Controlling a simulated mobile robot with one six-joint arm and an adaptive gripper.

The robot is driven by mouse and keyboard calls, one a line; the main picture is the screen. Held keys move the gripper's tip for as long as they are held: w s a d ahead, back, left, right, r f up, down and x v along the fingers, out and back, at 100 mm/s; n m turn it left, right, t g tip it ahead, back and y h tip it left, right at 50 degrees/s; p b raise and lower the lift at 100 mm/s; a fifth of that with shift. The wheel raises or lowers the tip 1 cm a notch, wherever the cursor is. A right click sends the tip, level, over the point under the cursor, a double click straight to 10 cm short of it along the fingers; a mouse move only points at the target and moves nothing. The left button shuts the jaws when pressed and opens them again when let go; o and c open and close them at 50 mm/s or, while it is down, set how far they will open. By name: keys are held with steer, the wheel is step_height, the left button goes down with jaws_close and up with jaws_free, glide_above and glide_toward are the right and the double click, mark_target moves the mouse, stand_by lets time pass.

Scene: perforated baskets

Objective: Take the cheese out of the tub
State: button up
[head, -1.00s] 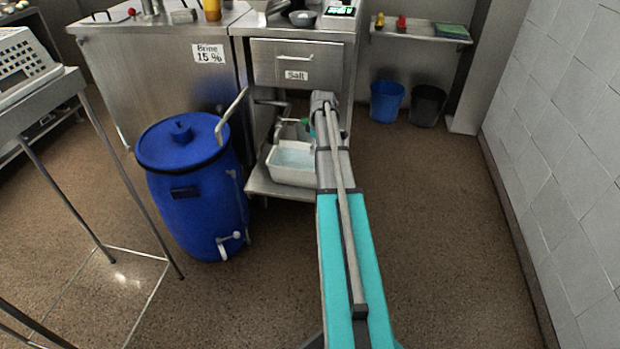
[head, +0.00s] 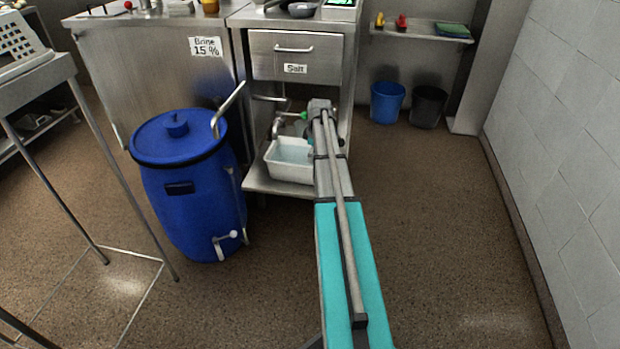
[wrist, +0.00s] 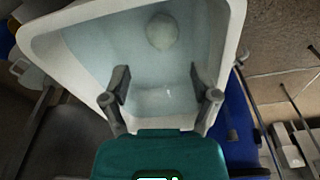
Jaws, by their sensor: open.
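The white tub (head: 270,158) stands on the lower steel shelf under the salt drawer, with pale liquid in it. In the wrist view the tub (wrist: 236,32) is large and seen from above. A pale, rounded cheese (wrist: 162,31) lies in the liquid near the tub's far side. My gripper (wrist: 160,88) is open, its two grey fingers spread over the near part of the tub. The cheese is beyond the fingertips, with nothing between the fingers but liquid below. In the head view the gripper is small, above the tub, and the cheese cannot be made out.
A blue barrel (head: 190,200) with a lever stands left of the tub. The salt drawer (head: 294,60) and counter are above it. Blue (head: 387,102) and black (head: 428,106) buckets stand at the back right. The floor at right is clear.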

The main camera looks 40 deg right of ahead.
steer(key=shift+w+a+f+b, duration=0.1)
steer(key=shift+w+f+b, duration=0.05)
steer(key=shift+f+b, duration=1.1)
steer(key=shift+f, duration=0.2)
steer(key=shift+w+a+f+b, duration=0.1)
steer(key=shift+a+f+b, duration=0.05)
steer(key=shift+f+b, duration=1.15)
steer(key=shift+w+a+f+b, duration=0.1)
steer(key=shift+a+f+b, duration=0.05)
steer(key=shift+f+b, duration=1.05)
steer(key=shift+c, duration=0.3)
steer(key=c, duration=0.9)
steer(key=shift+r, duration=0.15)
step_height(320, 180, up, 10)
steer(key=p, duration=1)
